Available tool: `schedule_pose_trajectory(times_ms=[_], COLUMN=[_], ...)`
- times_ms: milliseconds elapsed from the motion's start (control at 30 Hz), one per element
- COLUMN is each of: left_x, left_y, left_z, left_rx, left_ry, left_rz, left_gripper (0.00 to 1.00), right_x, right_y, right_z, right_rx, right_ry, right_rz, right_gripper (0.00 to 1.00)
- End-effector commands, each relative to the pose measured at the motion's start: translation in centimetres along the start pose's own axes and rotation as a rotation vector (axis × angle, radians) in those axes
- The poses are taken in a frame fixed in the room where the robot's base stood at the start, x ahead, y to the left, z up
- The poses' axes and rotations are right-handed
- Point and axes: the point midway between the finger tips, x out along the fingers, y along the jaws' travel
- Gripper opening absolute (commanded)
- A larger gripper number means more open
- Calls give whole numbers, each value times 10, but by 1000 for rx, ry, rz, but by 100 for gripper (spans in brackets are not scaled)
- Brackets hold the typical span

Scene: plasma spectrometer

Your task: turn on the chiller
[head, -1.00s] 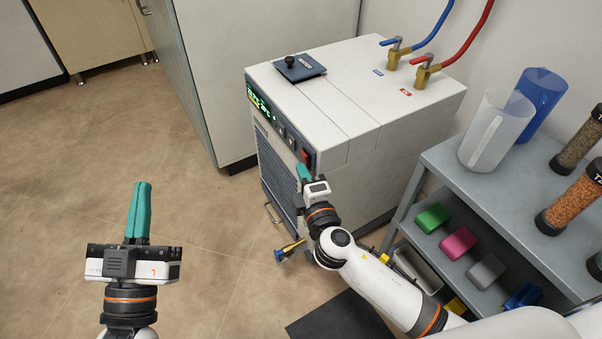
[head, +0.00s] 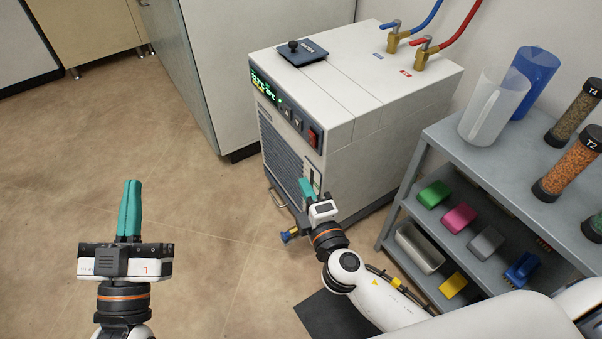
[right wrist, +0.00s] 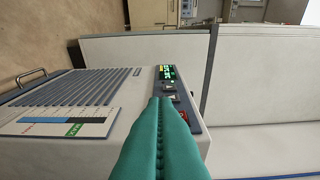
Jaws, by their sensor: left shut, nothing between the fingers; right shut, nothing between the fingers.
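The chiller (head: 350,110) is a white box with a dark grille on its front, in the middle of the head view. Its green display (head: 264,88) is lit, with small buttons beside it. The red power switch (head: 313,137) sits at the right end of that panel. My right gripper (head: 305,186) is shut and empty, below the switch and in front of the chiller's front face. In the right wrist view the display (right wrist: 167,73) shows beyond the teal fingers (right wrist: 165,120), which partly hide the panel. My left gripper (head: 131,190) is shut and empty over open floor at the left.
A grey shelf cart (head: 440,160) with coloured blocks, pitchers (head: 495,108) and jars stands right of the chiller. Blue and red hoses with brass valves (head: 425,55) rise from the chiller's top. A drain valve (head: 290,236) sticks out low at its front. Floor at left is clear.

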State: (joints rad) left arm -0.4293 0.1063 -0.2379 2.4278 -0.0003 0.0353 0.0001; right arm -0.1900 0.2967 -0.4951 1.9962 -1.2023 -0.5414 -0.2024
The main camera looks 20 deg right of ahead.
Motion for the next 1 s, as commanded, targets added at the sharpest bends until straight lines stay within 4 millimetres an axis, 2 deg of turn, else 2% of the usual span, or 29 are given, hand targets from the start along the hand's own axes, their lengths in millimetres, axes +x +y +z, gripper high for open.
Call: schedule_pose_trajectory(times_ms=[100, 233, 800, 933, 1000], left_x=[0, 0, 0, 0, 0], left_y=[0, 0, 0, 0, 0], left_z=[2, 3, 3, 3, 3], left_rx=[0, 0, 0, 0, 0], left_ry=[-14, -20, -22, -22, -22], left_rz=[-1, -1, -1, -1, -1], left_gripper=[0, 0, 0, 0, 0], right_x=[-14, -20, -21, -23, -26], right_y=[1, 1, 1, -4, -12], right_z=[0, 0, 0, 5, 13], right_rx=[1, 1, 5, 101, 230], right_ry=[0, 0, -2, -30, -70], right_rz=[2, 0, 0, 13, 26], right_gripper=[0, 0, 0, 0, 0])
